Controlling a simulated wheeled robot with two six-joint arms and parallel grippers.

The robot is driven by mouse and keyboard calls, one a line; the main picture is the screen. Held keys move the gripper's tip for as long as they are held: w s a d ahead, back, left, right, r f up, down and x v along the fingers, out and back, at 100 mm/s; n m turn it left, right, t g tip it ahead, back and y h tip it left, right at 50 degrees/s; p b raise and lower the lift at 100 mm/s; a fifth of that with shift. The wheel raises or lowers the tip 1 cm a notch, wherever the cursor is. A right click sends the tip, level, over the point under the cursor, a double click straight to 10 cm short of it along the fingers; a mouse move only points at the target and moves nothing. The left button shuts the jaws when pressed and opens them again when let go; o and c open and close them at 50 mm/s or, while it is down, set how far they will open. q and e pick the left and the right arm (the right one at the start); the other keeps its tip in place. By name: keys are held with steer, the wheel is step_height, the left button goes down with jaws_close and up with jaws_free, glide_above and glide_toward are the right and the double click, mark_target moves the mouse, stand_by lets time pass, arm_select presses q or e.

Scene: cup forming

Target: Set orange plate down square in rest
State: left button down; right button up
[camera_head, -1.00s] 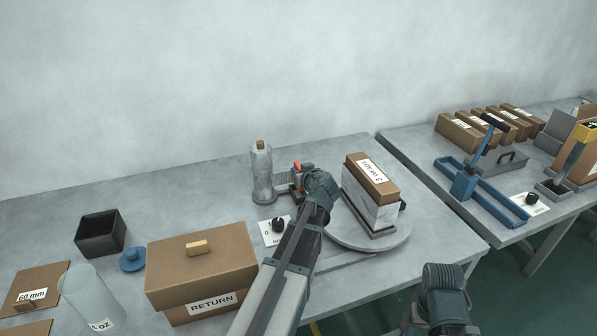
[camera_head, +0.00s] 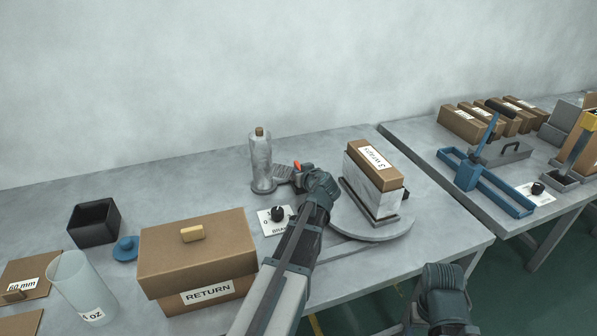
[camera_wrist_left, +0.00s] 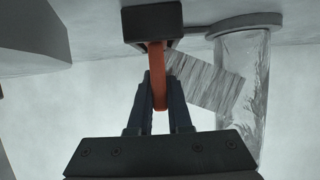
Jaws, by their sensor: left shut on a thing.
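The orange plate (camera_wrist_left: 157,80) is a thin upright strip in the left wrist view, where the table shows at the top. My left gripper (camera_wrist_left: 158,88) is shut on it, one dark finger on each side. The plate's far end meets a dark block (camera_wrist_left: 152,22); I cannot tell how deep it sits in it. In the head view only a small bit of the orange plate (camera_head: 297,166) shows beyond my left gripper (camera_head: 309,178), whose wrist hides the fingers. My right gripper (camera_head: 445,290) is at the bottom right, its jaws hidden.
A clear bottle (camera_head: 260,160) stands just left of my left gripper; a grey ribbed piece (camera_wrist_left: 208,85) lies beside it. A black knob (camera_head: 278,213) is nearer. A boxed stack (camera_head: 374,185) stands on a round turntable (camera_head: 350,223) to the right. The RETURN box (camera_head: 197,250) is front left.

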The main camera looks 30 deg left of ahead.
arm_select(q)
steer(key=shift+s+f+b, duration=0.1)
steer(key=shift+f+b, duration=0.2)
steer(key=shift+b, duration=0.05)
stand_by(0.4)
steer(key=c, duration=0.8)
jaws_free()
steer(key=shift+o, duration=0.2)
steer(key=p+v, duration=0.5)
steer(key=v, duration=0.8)
steer(key=shift+s+d+r, duration=0.15)
steer(key=shift+d+r, duration=0.05)
steer(key=shift+d, duration=0.05)
steer(key=shift+d, duration=0.1)
